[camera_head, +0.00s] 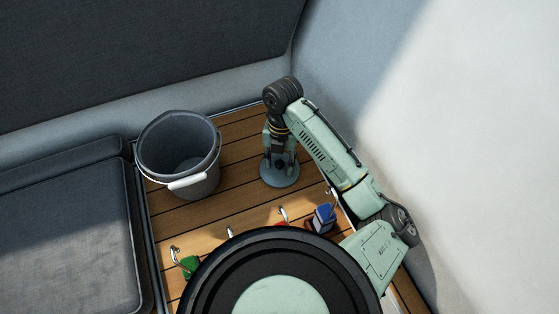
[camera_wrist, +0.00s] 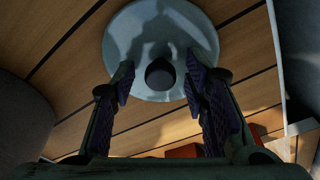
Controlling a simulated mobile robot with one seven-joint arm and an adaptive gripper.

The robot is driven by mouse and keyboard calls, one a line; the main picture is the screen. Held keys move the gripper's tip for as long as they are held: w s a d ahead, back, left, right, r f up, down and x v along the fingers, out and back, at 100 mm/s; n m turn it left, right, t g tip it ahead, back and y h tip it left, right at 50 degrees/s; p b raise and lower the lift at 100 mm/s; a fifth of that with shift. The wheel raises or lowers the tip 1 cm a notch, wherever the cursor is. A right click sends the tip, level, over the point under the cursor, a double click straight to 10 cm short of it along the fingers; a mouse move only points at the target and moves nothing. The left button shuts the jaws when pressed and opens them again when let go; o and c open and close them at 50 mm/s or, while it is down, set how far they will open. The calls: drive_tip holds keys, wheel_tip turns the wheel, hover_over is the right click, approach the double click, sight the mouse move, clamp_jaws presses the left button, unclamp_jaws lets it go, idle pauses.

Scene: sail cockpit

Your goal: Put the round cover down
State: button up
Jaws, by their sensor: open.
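The round cover (camera_head: 281,180) is a pale blue-grey disc lying flat on the wooden slatted surface. My gripper (camera_head: 279,160) points down over the cover. In the wrist view my gripper (camera_wrist: 158,85) is open, with one finger on each side of the knob and a visible gap to it. The fingers appear not to touch the knob. A shadow of the gripper falls on the cover.
A grey bucket (camera_head: 205,187) with a white handle grip stands left of the cover. Blue (camera_head: 323,218), red (camera_head: 282,223) and green (camera_head: 190,265) items with metal hooks lie nearer. A dark cushion (camera_head: 70,235) is at left; a pale wall (camera_head: 470,120) rises at right.

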wheel_tip(320, 180, up, 12)
drive_tip(key=w, duration=0.1)
drive_tip(key=shift+w+d, duration=0.15)
drive_tip(key=shift+w, duration=0.05)
idle(0.7)
